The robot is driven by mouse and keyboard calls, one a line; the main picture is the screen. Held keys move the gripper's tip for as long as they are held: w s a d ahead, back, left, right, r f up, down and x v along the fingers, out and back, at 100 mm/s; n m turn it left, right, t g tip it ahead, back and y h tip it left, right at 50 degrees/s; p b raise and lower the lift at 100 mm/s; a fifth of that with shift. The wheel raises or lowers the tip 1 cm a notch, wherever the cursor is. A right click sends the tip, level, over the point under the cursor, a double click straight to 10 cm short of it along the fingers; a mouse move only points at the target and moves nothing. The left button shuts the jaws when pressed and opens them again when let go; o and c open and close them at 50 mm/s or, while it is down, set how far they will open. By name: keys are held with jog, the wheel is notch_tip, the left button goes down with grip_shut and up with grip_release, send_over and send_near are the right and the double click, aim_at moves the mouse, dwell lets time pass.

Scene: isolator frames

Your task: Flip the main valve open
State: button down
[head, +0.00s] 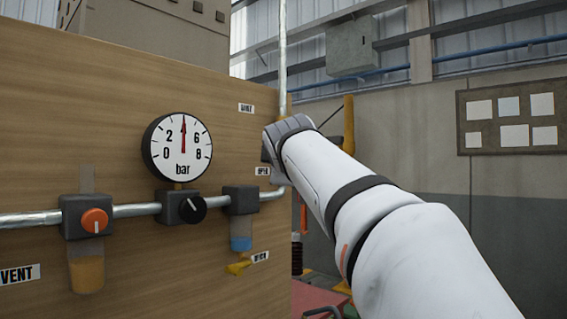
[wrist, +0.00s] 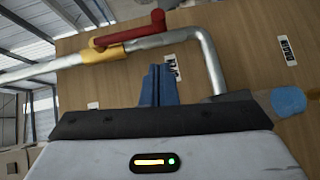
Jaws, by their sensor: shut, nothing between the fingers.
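The main valve shows in the wrist view: a yellow body (wrist: 104,50) on a silver pipe, with a red lever (wrist: 130,34) that ends in a short red grip. The lever lies roughly along the pipe. My gripper (wrist: 157,70) has blue fingers, shut and empty; in the picture they are below the lever and pipe, with a visible gap to the lever. In the head view my arm covers most of the valve area, and the fingers are hidden. A small label (head: 262,171) beside my wrist seems to read OPEN.
The wooden panel (head: 60,120) carries a pressure gauge (head: 177,148) with its needle near straight up, an orange knob (head: 95,221), a black knob (head: 192,209) and a blue bowl (head: 241,243). The silver pipe (wrist: 212,65) bends beside my fingers. A notice board (head: 511,118) hangs behind.

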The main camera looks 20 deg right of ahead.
jog(key=v, duration=0.8)
jog(key=shift+r, duration=0.2)
jog(key=shift+s+d, duration=0.1)
jog(key=s+a+f+m+g+y+p, duration=0.1)
jog(key=s+f+m+g+p, duration=0.2)
jog(key=f+p, duration=0.45)
jog(key=s+a+f+m+g+y+p, duration=0.15)
jog(key=f+m+g+p, duration=0.3)
jog(key=f, duration=0.55)
jog(key=s+a+f+m+g+y+p, duration=0.1)
jog(key=s+a+f+m+g+p, duration=0.1)
jog(key=s+f, duration=0.5)
jog(key=s+a+f+m+g+y+p, duration=0.1)
jog(key=s+a+f+m+g+p, duration=0.1)
jog(key=s+f+m+g+p, duration=0.2)
jog(key=s+f+p, duration=0.2)
jog(key=s, duration=0.1)
jog(key=shift+s+f, duration=0.3)
jog(key=shift+f, duration=0.1)
